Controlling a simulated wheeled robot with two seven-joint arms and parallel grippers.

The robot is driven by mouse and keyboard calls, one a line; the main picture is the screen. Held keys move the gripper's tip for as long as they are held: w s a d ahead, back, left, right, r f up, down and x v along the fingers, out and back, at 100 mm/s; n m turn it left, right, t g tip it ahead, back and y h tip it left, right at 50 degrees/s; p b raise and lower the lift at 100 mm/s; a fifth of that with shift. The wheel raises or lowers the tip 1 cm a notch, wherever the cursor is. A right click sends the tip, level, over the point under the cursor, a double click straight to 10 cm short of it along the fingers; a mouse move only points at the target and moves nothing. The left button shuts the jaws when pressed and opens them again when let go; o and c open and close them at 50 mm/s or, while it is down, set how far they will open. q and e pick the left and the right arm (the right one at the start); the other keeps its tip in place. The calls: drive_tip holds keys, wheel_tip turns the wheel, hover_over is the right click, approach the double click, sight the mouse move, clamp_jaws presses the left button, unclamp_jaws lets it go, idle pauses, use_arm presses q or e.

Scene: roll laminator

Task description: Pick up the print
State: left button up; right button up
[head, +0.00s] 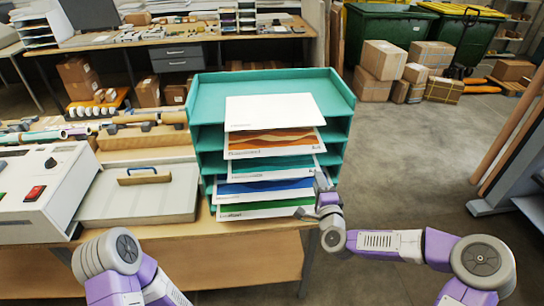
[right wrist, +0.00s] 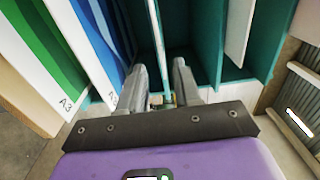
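A teal rack (head: 205,105) holds several prints on its shelves, their front ends sticking out: a white one (head: 270,110) on top, then an orange one (head: 270,142), a teal one (head: 270,168), a blue one (head: 265,190) and a green one (head: 265,210). My right gripper (head: 322,188) is at the right front of the rack, beside the lower prints. In the right wrist view its fingers (right wrist: 162,85) are apart, with a thin sheet edge (right wrist: 157,40), seemingly the teal print, running between them; contact is not visible. My left gripper is out of view.
The white laminator (head: 35,195) with a red switch and a grey flat plate (head: 140,192) with a handle stand left of the rack on the wooden table. Cardboard boxes (head: 385,60) and green bins stand behind.

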drive_tip(key=w, duration=0.3)
drive_tip(key=w+p, duration=0.1)
drive_tip(key=w, duration=0.1)
drive_tip(key=shift+a+r, duration=0.15)
drive_tip(key=shift+a, duration=0.25)
clamp_jaws()
